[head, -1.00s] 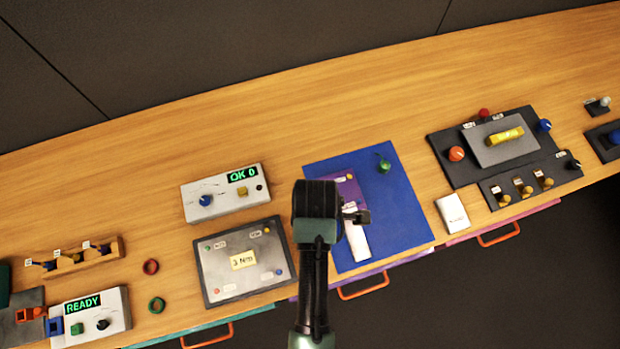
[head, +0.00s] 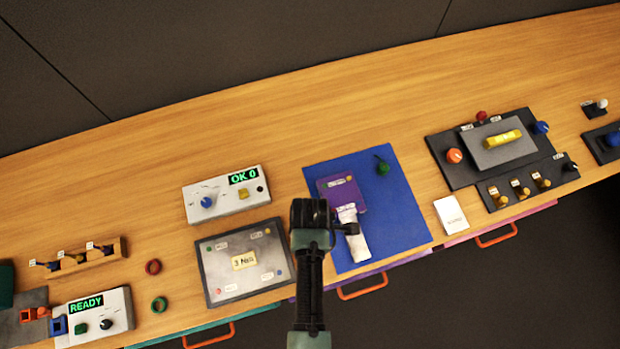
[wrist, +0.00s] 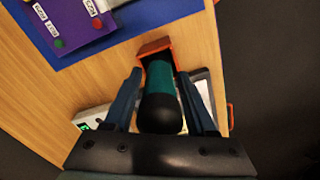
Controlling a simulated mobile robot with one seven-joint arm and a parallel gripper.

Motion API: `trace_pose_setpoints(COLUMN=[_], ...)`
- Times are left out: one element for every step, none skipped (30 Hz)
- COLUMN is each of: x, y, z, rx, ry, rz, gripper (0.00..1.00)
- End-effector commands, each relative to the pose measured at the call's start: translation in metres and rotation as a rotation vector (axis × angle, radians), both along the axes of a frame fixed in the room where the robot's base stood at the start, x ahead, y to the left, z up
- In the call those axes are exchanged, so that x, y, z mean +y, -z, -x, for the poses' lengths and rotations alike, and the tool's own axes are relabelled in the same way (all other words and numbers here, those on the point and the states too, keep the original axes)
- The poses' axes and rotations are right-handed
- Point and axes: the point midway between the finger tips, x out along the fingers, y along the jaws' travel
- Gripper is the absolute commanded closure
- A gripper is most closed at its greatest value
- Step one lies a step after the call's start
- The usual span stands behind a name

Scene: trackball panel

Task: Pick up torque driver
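The torque driver (wrist: 162,108) shows in the wrist view as a rounded black end with a teal body. Its far end meets an orange-red holder (wrist: 157,46) at the wooden desk. My gripper (wrist: 160,73) is open, with one dark blue finger on each side of the driver. The fingers look apart from it, though contact is hard to judge on the right. In the head view, my gripper (head: 314,218) is over the desk's front part, between the grey panel and the blue mat. It hides the driver and holder there.
The grey panel (head: 222,262) lies left of my gripper. A white OK box (head: 225,197) stands behind it. The back of the desk is clear.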

Motion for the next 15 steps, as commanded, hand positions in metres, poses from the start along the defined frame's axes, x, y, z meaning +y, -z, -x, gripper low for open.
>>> trace_pose_setpoints(x=[0.0000,0.0000,0.0000,0.0000,0.0000,0.0000,0.0000,0.0000,0.0000,-0.0001,-0.0001,-0.0001,-0.0001,-0.0001,-0.0001], y=[-0.0001,-0.0001,-0.0002,-0.0002,-0.0002,-0.0002,-0.0002,-0.0002,-0.0002,-0.0002,-0.0002,-0.0008,-0.0008,-0.0008,-0.0008], z=[0.0000,0.0000,0.0000,0.0001,0.0001,0.0001,0.0001,0.0001,0.0001,0.0001,0.0001,-0.0005,-0.0004,-0.0005,-0.0005], rx=[0.000,0.000,0.000,0.000,0.000,0.000,0.000,0.000,0.000,0.000,0.000,-0.001,-0.001,-0.001,-0.001], ry=[0.000,0.000,0.000,0.000,0.000,0.000,0.000,0.000,0.000,0.000,0.000,0.000,0.000,0.000,0.000], rz=[0.000,0.000,0.000,0.000,0.000,0.000,0.000,0.000,0.000,0.000,0.000,0.000,0.000,0.000,0.000], gripper=[0.55,0.60,0.67,0.73,0.78,0.85,0.91,0.96,1.00,1.00,1.00,1.00,1.00,1.00,1.00])
